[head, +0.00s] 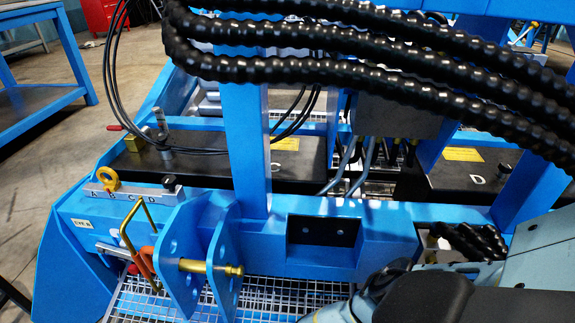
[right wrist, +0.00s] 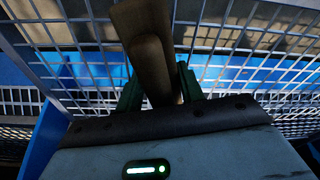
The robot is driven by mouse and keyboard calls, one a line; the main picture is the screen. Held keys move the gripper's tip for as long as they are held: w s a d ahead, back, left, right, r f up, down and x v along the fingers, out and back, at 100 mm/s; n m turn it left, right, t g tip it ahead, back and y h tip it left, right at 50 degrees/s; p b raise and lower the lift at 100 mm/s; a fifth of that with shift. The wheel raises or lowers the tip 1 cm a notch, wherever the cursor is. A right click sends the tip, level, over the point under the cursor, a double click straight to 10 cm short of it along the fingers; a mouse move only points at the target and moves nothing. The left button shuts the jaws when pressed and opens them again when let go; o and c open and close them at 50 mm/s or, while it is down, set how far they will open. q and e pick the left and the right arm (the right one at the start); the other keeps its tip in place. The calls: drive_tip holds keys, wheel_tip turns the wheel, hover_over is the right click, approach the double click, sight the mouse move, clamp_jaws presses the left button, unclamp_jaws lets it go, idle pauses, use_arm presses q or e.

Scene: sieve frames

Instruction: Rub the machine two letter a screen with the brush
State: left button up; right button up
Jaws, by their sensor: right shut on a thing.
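My right gripper (right wrist: 160,92) shows in the right wrist view, shut on a brown wooden handle (right wrist: 148,45), which I take to be the brush's. The brush's bristles are not visible. Wire mesh (right wrist: 245,70) lies just beyond the handle; I cannot tell whether the brush touches it. In the head view my right arm comes in at the lower right, and its gripper and the brush cannot be made out. A metal mesh (head: 275,292) lies at the bottom of the blue machine (head: 245,150). I cannot tell which screen is letter A of machine two. My left gripper is not in view.
Thick black ribbed hoses (head: 370,72) cross the upper head view. Dark plates marked C (head: 215,178) and D (head: 450,188) lie behind the blue frame. A bar lettered A B C D (head: 130,190) and a brass pin (head: 210,267) are at the left. A blue table (head: 38,97) stands far left.

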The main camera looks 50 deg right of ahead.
drive_tip(key=shift+w+a+b, duration=0.45)
drive_tip(key=shift+w+a, duration=0.65)
drive_tip(key=shift+w, duration=0.3)
drive_tip(key=shift+w+a+f+b, duration=0.15)
drive_tip(key=shift+w+a+b, duration=0.75)
drive_tip(key=shift+w, duration=0.4)
drive_tip(key=shift+w+a, duration=0.1)
drive_tip(key=shift+a, duration=0.05)
drive_tip(key=shift+w+a+b, duration=0.65)
drive_tip(key=shift+w+a, duration=0.45)
drive_tip(key=shift+w, duration=0.25)
drive_tip(key=shift+w+a, duration=0.1)
